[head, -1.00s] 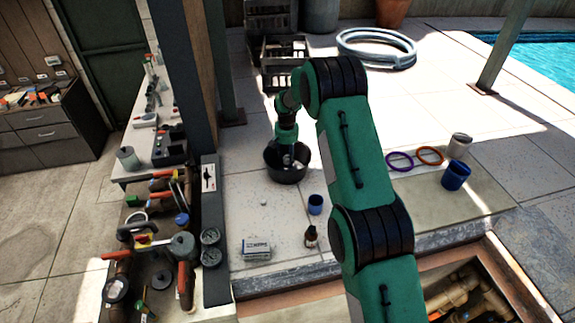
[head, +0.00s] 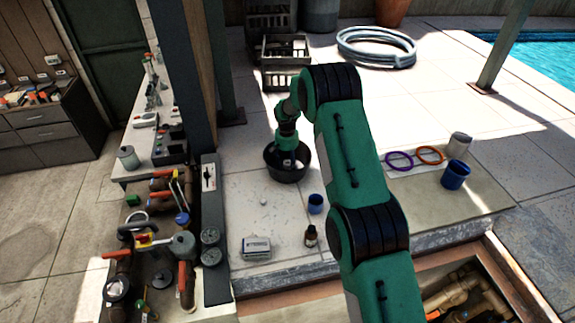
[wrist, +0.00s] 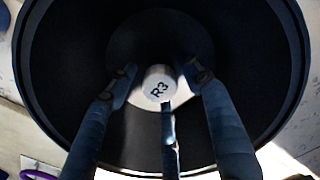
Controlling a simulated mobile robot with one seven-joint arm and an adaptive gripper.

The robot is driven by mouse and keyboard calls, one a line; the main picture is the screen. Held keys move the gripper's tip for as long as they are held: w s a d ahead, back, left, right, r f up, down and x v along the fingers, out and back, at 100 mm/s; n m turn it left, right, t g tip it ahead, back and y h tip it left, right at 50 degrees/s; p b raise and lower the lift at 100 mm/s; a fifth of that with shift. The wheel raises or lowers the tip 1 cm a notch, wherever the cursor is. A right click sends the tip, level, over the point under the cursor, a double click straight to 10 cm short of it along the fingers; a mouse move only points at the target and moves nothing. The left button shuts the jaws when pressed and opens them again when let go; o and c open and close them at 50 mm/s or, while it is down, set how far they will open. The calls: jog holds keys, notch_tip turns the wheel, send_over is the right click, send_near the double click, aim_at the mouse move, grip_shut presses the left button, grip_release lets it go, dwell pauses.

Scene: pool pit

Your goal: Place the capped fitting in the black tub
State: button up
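The black tub (head: 286,176) stands on the paving left of my arm in the head view. Its dark wall (wrist: 60,60) fills most of the wrist view. The capped fitting (wrist: 159,84) shows a pale round end marked R3, inside the tub's outline. My gripper (wrist: 160,72) points down into the tub, its fingers spread around the fitting. Gaps show between the fitting and the left and right fingertips; the middle finger overlaps its near edge. I cannot tell whether the fitting rests on the tub floor. In the head view my gripper (head: 287,158) is small and dark against the tub.
A blue cup (head: 316,204), a dark bottle (head: 310,236) and a grey box (head: 256,248) stand nearer than the tub. Purple (head: 399,161) and orange rings (head: 430,155) lie right of my arm. Crates (head: 285,62) stand behind. A post and pipe-laden bench are at left.

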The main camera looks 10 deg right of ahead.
aim_at(287, 163)
jog(key=shift+r, duration=0.2)
notch_tip(287, 163, up, 10)
jog(key=shift+a+r+b, duration=0.1)
jog(key=shift+r+b, duration=0.15)
jog(key=shift+b, duration=0.6)
jog(key=shift+r, duration=0.7)
